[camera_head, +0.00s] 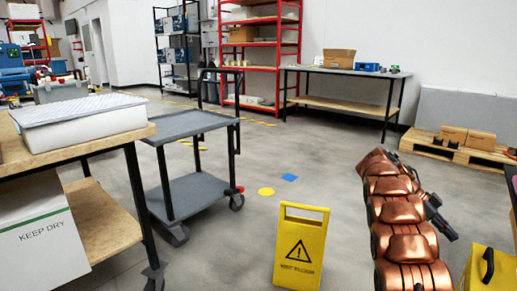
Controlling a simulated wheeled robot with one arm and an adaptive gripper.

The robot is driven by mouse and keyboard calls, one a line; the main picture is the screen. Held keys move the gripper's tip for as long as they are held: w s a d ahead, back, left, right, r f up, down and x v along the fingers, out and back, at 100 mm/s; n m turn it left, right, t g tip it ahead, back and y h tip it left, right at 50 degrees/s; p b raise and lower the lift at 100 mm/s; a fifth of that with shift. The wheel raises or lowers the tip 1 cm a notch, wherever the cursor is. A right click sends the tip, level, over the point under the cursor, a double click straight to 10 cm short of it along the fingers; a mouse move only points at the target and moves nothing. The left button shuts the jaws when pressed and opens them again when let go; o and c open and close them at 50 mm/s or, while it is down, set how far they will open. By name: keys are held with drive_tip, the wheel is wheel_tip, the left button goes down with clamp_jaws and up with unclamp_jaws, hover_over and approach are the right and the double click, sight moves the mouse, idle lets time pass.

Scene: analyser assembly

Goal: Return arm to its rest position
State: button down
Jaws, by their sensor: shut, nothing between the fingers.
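My copper-coloured arm (402,222) stands at the right of the view, rising from the bottom edge and bending over at its top. My gripper (446,229) is the dark part showing at the arm's right side, angled down to the right. It is small in the picture and partly hidden behind the copper links. It is shut, with nothing held. It hangs over bare floor, apart from the things around it.
A yellow warning sign (301,247) stands left of my arm; a yellow case (490,270) is at the lower right. A grey cart (190,124) and workbench (137,134) stand left. A pallet (459,152) lies behind right.

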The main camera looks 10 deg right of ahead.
drive_tip(key=s+a+r+n+t+y+p, duration=0.1)
drive_tip(key=s+a+r+n+t+p, duration=0.15)
drive_tip(key=a+r+n+p, duration=0.8)
drive_tip(key=s+a+r+n+t+y+p, duration=0.1)
drive_tip(key=s+a+r+n+p, duration=0.25)
drive_tip(key=a+r+p, duration=1.25)
drive_tip(key=s+a+r+n+t+y+p, duration=0.3)
drive_tip(key=s+a+r+n+y+p, duration=0.2)
drive_tip(key=s+a+r+n+p, duration=0.8)
drive_tip(key=s+a+r+p, duration=0.6)
drive_tip(key=s+a+p, duration=0.1)
drive_tip(key=s+a, duration=0.1)
drive_tip(key=shift+a, duration=0.65)
drive_tip(key=shift+r, duration=0.1)
